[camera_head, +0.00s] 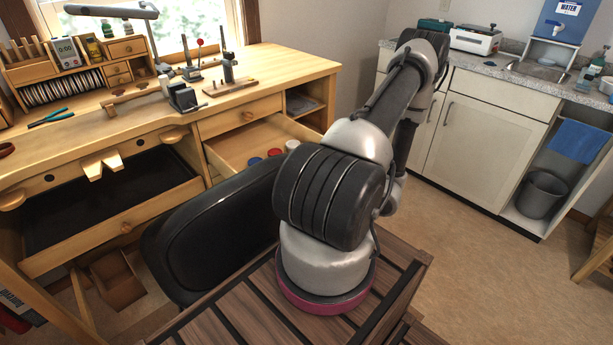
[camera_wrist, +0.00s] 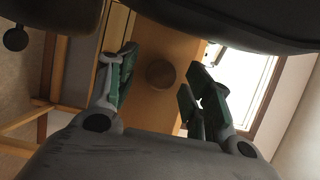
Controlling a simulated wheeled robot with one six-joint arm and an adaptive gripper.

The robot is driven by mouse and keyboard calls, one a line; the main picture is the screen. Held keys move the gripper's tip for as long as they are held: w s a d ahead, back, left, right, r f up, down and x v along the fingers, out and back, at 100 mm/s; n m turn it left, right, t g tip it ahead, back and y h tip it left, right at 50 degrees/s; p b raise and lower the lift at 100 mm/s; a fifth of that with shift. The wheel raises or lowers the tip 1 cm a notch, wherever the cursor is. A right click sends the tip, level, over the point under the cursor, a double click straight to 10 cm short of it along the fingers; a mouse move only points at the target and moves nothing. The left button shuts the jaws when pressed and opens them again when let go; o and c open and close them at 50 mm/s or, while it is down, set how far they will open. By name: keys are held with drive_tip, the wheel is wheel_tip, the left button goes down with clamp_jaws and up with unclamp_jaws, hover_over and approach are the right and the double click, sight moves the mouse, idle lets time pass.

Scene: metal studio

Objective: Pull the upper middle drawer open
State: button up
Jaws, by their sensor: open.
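In the wrist view, a round wooden knob (camera_wrist: 160,74) stands on a light wooden front (camera_wrist: 185,48). My gripper (camera_wrist: 158,88) is open, with one finger on each side of the knob and visible space between. I cannot tell how deep the fingers reach around it. In the head view, the workbench has a shut upper drawer (camera_head: 222,122) with a round knob (camera_head: 247,116). Below it, a drawer (camera_head: 226,150) stands open with coloured-lid jars inside. My gripper is hidden in the head view, so I cannot tell there which knob it faces.
A black chair (camera_head: 213,232) stands before the workbench (camera_head: 282,68). A wide tray drawer (camera_head: 120,228) is pulled out at the left. White cabinets (camera_head: 483,148) stand behind my arm at the right. Open floor (camera_head: 482,275) lies at the lower right.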

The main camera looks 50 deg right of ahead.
drive_tip(key=v, duration=1.1)
drive_tip(key=shift+s, duration=0.2)
drive_tip(key=shift+d, duration=0.1)
